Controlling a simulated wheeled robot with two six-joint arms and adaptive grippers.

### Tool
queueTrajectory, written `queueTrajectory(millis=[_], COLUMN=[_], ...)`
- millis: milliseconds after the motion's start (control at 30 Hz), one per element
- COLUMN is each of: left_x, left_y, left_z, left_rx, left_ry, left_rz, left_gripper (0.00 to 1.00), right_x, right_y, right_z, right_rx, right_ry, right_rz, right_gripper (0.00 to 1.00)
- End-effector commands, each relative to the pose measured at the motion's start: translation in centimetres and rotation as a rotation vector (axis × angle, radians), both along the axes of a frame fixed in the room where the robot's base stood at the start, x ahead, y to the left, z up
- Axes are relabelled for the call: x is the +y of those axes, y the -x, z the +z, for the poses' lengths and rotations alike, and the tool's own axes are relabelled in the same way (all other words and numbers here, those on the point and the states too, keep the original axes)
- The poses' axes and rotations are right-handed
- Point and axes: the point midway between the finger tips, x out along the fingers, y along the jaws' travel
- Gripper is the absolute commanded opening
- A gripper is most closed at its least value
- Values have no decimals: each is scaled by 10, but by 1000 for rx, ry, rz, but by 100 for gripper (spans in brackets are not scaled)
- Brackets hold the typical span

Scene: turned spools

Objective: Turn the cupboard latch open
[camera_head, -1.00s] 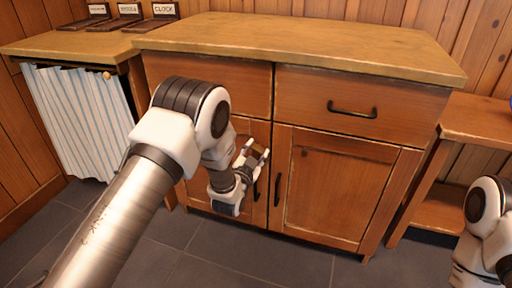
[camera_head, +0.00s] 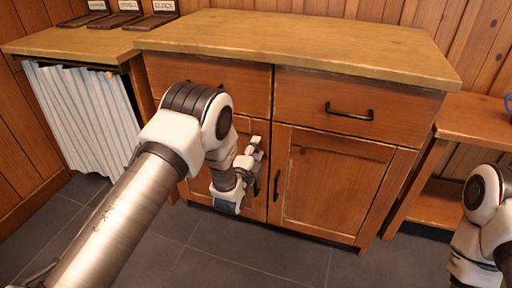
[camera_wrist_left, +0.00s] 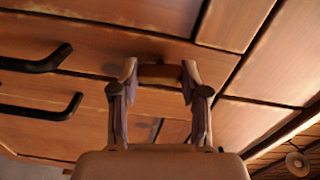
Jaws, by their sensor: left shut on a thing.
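The cupboard (camera_head: 341,185) has two doors below drawers, and both doors look closed. The latch, a small yellow-brown wooden block (camera_wrist_left: 160,74), lies between my left fingertips in the left wrist view, against the cupboard front. My left gripper (camera_head: 253,150) is at the upper part of the left door in the head view, shut on the latch. The fingers and wrist largely hide the latch there. My right arm shows at the right edge of the head view, but its gripper is out of frame.
Black handles sit on the right drawer (camera_head: 349,111) and right door (camera_head: 277,185). A striped curtain (camera_head: 82,118) hangs at left, a low wooden shelf (camera_head: 470,125) stands at right. The tiled floor in front is clear.

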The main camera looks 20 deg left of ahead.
Motion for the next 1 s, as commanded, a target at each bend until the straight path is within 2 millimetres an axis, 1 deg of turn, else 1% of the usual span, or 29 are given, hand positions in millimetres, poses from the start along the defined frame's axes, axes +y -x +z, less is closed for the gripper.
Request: queueTrajectory(millis=[200,367,867,900,933,967,1000], left_x=[0,0,0,0,0,0,0], left_y=[0,0,0,0,0,0,0], left_z=[0,0,-1,-1,-1,-1,-1], left_rx=[-2,-3,-4,-4,-4,-4,-5], left_ry=[-113,-160,-180,-180,-180,-179,-179], left_rz=[0,0,0,0,0,0,0], left_gripper=[11,11,11,56,67,71,71], right_x=[0,0,0,0,0,0,0], right_y=[0,0,0,0,0,0,0], right_z=[4,5,5,5,5,5,5], right_rx=[0,0,0,0,0,0,0], right_ry=[0,0,0,0,0,0,0], right_rz=[0,0,0,0,0,0,0], right_gripper=[40,40,40,40,40,40,40])
